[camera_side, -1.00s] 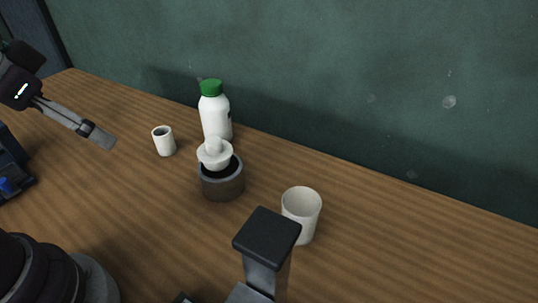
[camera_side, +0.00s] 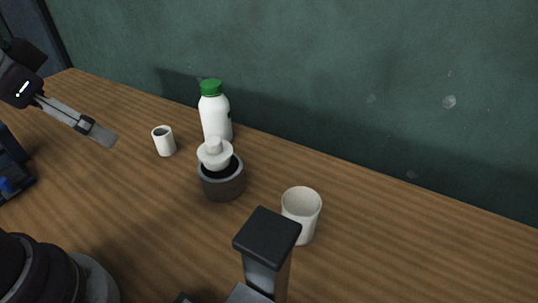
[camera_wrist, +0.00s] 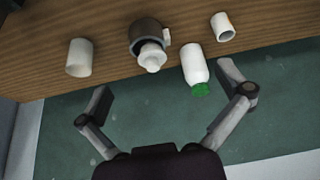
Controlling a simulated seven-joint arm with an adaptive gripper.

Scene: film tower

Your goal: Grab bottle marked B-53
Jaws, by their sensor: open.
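A white bottle with a green cap (camera_side: 214,112) stands upright on the wooden table near the green wall. A small dark mark shows on its right side, too small to read, so I cannot confirm B-53. My gripper (camera_side: 98,132) is in the air left of the bottle in the side view, apart from it. In the wrist view my gripper (camera_wrist: 167,88) has its two fingers spread wide, empty and open. The bottle (camera_wrist: 194,62) appears in the gap between the fingers there, closer to the right finger, with its cap toward me.
A dark mortar with a white pestle-like piece (camera_side: 214,156) stands just in front of the bottle. A small white cup (camera_side: 164,144) is to its left, and a larger white cup (camera_side: 301,220) is front right. The green wall (camera_side: 380,80) rises close behind.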

